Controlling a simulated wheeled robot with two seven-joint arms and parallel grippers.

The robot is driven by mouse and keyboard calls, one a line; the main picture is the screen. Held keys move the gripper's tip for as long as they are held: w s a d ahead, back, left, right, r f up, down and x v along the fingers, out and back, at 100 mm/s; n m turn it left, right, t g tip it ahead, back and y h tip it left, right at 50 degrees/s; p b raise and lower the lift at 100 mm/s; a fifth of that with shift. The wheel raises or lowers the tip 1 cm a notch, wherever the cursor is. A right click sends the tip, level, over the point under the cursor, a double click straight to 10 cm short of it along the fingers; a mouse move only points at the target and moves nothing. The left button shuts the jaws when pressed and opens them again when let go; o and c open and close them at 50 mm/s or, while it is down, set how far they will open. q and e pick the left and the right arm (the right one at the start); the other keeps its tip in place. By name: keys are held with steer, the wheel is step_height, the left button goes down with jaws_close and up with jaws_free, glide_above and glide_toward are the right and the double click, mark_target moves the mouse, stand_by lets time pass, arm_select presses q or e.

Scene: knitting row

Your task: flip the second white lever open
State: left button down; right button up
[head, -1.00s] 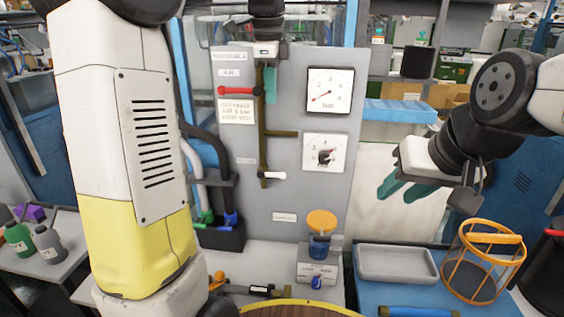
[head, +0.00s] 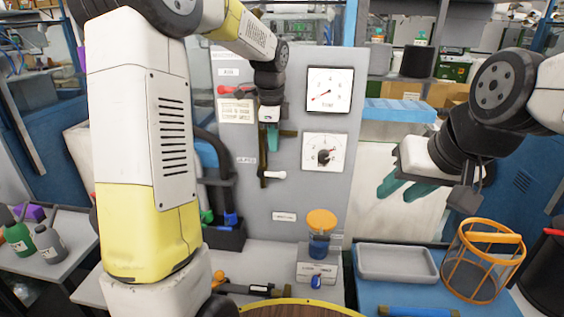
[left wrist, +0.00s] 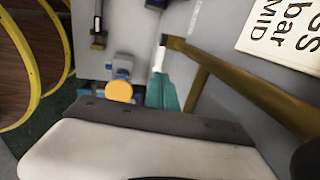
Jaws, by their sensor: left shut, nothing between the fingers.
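One white lever (head: 273,174) is visible on the grey panel (head: 290,195). It sits at the lower end of a brown vertical pipe (head: 263,166) and points right, roughly level. My left gripper (head: 272,140) is shut and empty, pointing down in front of the pipe, a little above the lever. In the left wrist view the teal fingertips (left wrist: 163,88) are close to the white lever (left wrist: 158,57); I cannot tell whether they touch. My right gripper (head: 403,189) is open and empty at the right, away from the panel.
Two gauges (head: 329,91) (head: 324,152) are right of the pipe.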

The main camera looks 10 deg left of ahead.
mark_target(281, 175)
arm_select(q)
steer(key=f, duration=0.2)
steer(key=w+f, duration=0.1)
steer(key=f, duration=0.5)
steer(key=shift+w+f, duration=0.25)
steer(key=shift+w, duration=0.1)
steer(key=shift+d+f+y, duration=0.3)
steer(key=shift+f+y, duration=0.05)
steer(key=shift+y, duration=0.4)
steer(key=shift+d+f+y, duration=0.3)
steer(key=shift+f+y, duration=0.05)
steer(key=shift+y, duration=0.4)
steer(key=shift+d+f, duration=0.1)
steer(key=shift+f, duration=1.5)
steer(key=shift+y, duration=0.8)
steer(key=shift+s+a+x, duration=0.15)
steer(key=shift+s+x, duration=0.05)
steer(key=shift+x, duration=0.9)
steer(key=shift+s+a+x, duration=0.1)
steer(key=shift+s+x, duration=0.1)
steer(key=shift+x, duration=0.9)
steer(key=shift+a, duration=0.1)
